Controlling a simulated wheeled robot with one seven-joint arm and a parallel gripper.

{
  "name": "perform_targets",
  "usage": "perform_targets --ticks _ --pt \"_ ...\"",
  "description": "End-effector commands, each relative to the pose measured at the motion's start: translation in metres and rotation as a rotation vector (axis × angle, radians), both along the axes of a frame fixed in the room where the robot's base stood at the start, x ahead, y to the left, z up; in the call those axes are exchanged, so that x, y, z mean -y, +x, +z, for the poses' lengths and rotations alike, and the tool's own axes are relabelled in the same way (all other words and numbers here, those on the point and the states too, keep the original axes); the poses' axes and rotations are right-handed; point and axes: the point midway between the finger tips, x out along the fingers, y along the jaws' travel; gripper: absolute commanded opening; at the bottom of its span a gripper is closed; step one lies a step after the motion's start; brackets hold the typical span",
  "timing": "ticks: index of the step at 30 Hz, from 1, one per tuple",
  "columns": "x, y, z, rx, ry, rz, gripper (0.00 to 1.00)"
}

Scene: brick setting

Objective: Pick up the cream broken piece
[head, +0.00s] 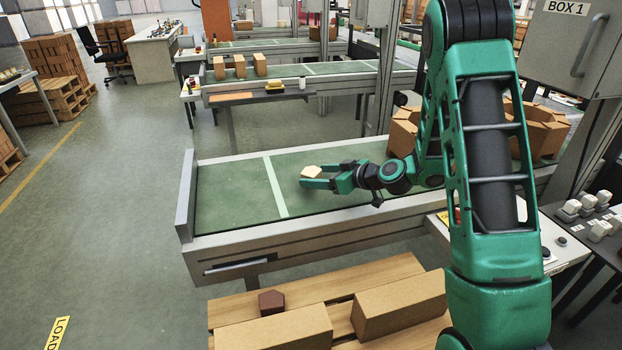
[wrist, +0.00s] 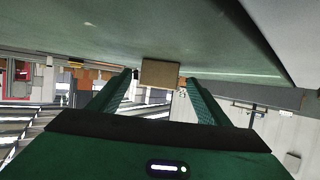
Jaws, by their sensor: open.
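The cream broken piece (head: 313,171) is a small pale block at the far end of my gripper, over the green conveyor belt (head: 235,190). In the wrist view it shows as a tan block (wrist: 160,73) between the fingertips. My gripper (head: 319,177) reaches in from the right, low over the belt, with its fingers apart. In the wrist view both fingers of my gripper (wrist: 159,80) flank the piece, and no firm contact shows. The piece partly hides the far finger in the head view. I cannot tell whether the piece rests flat on the belt.
A pallet (head: 235,309) in front bears large tan blocks (head: 400,304) and a dark red piece (head: 271,302). Open cardboard boxes (head: 536,130) stand at the belt's right end. A grey cabinet marked BOX 1 (head: 560,45) is at upper right. The belt's left part is clear.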

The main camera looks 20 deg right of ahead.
Motion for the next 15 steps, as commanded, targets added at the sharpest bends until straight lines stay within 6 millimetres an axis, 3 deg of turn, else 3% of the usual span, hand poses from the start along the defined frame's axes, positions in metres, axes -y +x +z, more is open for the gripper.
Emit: perform_targets --ticks 10,15 --pt "-0.0041 0.0066 -0.0029 0.001 0.000 -0.001 0.71" --pt "-0.0040 0.0065 -0.0028 0.000 0.000 -0.001 0.32"
